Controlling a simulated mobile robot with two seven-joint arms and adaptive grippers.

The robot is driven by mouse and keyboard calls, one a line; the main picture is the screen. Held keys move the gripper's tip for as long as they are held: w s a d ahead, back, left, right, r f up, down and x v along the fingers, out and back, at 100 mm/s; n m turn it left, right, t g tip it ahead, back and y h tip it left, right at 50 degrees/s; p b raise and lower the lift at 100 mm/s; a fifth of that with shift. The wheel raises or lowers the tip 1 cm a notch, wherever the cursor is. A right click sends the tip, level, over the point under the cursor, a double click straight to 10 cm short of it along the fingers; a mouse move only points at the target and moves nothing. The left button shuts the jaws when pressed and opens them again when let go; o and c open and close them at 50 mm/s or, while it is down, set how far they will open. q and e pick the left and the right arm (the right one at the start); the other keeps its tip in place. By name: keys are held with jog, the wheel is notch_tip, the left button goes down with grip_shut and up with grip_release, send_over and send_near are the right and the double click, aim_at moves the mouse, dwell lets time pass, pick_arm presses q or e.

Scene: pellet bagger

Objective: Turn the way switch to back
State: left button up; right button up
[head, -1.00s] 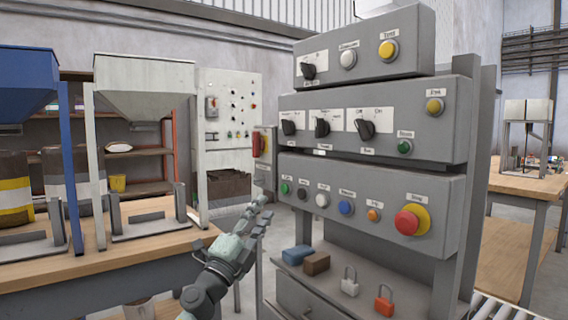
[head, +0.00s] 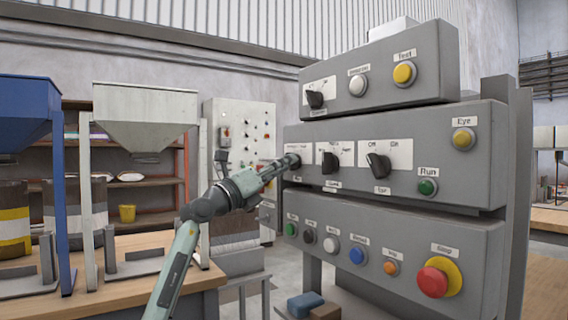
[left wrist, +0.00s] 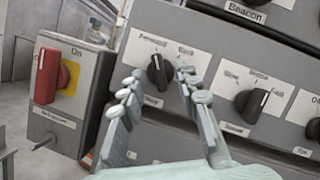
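The way switch (left wrist: 159,76) is a black rotary knob on a white plate, at the left end of the middle grey panel (head: 470,172). In the left wrist view its white pointer mark leans toward the left, forward-side label; the back label is to the right. My left gripper (head: 288,162) is in front of this knob and mostly hides it in the head view. In the left wrist view, my left gripper (left wrist: 158,84) has its fingers apart, one on each side of the knob. Contact cannot be told. My right gripper is not in view.
Two more black knobs, one in the middle (head: 331,162) and one to its right (head: 377,165), share the panel. A red-handled switch box (left wrist: 48,75) is left of it. Buttons fill the lower panel, including the red stop button (head: 434,281). The upper box (head: 435,55) overhangs.

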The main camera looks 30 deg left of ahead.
pick_arm(q)
jog(key=shift+w+d+r, duration=0.1)
jog(key=shift+w, duration=0.2)
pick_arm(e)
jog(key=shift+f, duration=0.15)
pick_arm(q)
grip_shut()
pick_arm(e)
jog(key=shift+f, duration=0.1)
